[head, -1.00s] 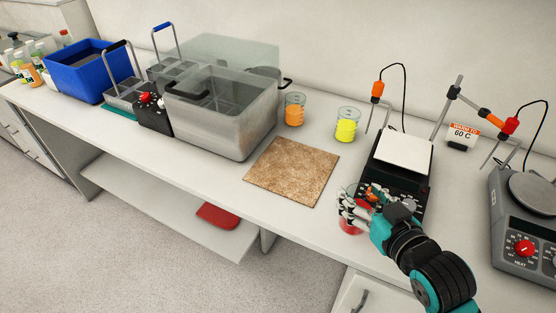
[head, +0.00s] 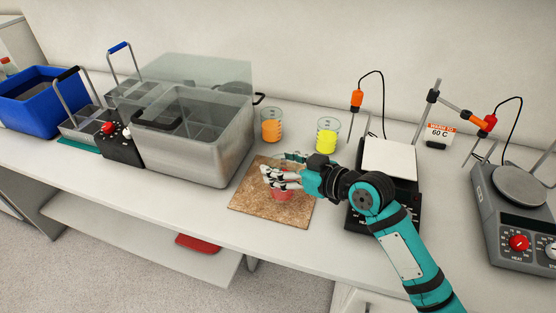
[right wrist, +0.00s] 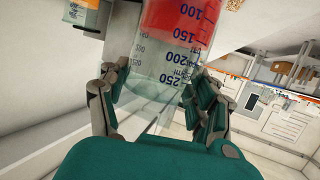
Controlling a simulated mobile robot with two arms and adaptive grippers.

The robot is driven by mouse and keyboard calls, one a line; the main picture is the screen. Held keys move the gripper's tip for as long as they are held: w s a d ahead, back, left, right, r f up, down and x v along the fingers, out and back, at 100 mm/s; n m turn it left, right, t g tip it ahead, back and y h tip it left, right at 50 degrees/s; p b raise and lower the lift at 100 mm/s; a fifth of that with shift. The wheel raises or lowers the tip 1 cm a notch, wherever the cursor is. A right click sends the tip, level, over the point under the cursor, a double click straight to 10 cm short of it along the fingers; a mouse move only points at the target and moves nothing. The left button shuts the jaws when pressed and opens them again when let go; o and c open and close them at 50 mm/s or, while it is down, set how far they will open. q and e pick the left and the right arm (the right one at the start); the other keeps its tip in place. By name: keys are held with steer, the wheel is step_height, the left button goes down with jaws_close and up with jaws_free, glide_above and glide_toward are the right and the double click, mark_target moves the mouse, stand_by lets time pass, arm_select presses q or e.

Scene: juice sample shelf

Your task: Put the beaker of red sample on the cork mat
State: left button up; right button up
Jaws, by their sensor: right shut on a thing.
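The beaker of red sample (head: 284,193) is in my right gripper (head: 281,176), over the cork mat (head: 246,208). The fingers of the gripper are shut around its upper part. In the right wrist view the clear graduated beaker (right wrist: 165,60) sits between the two fingers, with the red liquid (right wrist: 180,18) at the far end. I cannot tell whether the beaker's base touches the mat. The mat is a brown speckled square lying flat on the bench. My left gripper is not in view.
A beaker of orange liquid (head: 271,126) and a beaker of yellow liquid (head: 327,134) stand behind the mat.

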mark_target(278, 163)
steer(key=w+f, duration=0.1)
steer(key=w+f+p, duration=0.1)
steer(key=w, duration=0.1)
steer(key=w+a+f, duration=0.1)
steer(key=w, duration=0.1)
steer(key=shift+w+f, duration=0.1)
steer(key=shift+f, duration=0.25)
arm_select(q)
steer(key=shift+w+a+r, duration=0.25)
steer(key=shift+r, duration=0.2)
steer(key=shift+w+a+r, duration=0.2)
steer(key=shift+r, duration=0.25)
arm_select(e)
steer(key=shift+f, duration=0.1)
steer(key=shift+f, duration=0.15)
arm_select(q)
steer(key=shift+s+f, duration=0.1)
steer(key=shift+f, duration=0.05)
arm_select(e)
steer(key=o, duration=1.4)
